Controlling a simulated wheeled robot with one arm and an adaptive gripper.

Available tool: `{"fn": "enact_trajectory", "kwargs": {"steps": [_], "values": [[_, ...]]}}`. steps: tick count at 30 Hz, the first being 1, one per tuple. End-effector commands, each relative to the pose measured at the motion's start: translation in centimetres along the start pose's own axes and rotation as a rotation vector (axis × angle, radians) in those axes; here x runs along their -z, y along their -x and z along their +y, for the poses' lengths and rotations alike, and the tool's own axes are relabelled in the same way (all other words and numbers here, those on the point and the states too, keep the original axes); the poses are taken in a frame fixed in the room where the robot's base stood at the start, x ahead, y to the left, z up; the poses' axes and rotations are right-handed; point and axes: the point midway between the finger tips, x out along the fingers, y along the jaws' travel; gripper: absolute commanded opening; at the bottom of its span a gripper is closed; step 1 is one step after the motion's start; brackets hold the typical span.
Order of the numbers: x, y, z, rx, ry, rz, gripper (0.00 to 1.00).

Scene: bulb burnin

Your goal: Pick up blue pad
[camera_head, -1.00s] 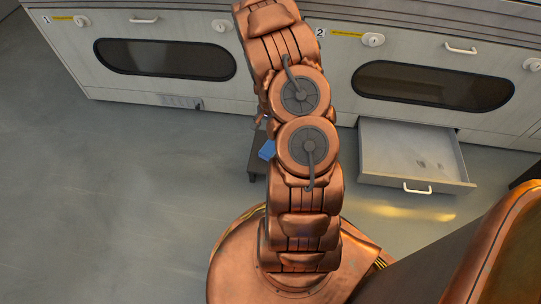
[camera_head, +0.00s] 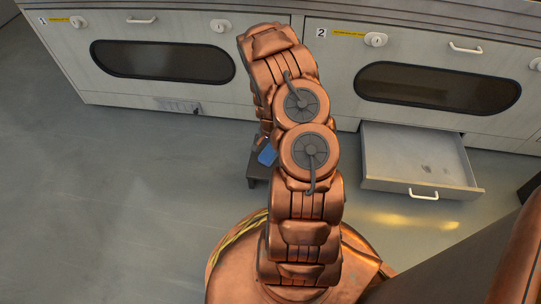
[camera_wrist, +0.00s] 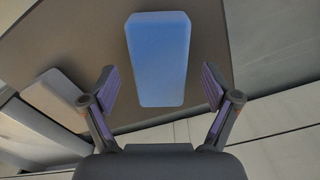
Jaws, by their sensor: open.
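The blue pad (camera_wrist: 158,60) is a light blue block with cut corners, lying on a brown-grey surface in the wrist view. In the head view a small part of the blue pad (camera_head: 267,155) shows left of my arm, on a dark low stand (camera_head: 258,168); the rest is hidden by the arm. My gripper (camera_wrist: 160,88) is open and empty in the wrist view, with one finger on each side of the pad's near end. I cannot tell how far above it the fingers are.
Cabinet 1 (camera_head: 75,60) and cabinet 2 (camera_head: 340,75) stand along the back, each with a dark window. An open drawer (camera_head: 375,184) sticks out below cabinet 2, right of my arm. A pale rounded piece (camera_wrist: 55,97) lies left of the pad. Floor at left is clear.

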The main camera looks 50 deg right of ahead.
Motion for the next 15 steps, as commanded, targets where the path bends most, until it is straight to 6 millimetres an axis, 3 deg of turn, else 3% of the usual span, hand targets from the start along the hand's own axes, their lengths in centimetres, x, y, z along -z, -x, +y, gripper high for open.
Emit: {"fn": "enact_trajectory", "kwargs": {"steps": [7,15], "values": [[0.05,-0.18,-0.03,0.001,0.0,0.001,0.88],[0.05,-0.17,-0.04,0.001,0.0,0.001,0.59]]}}
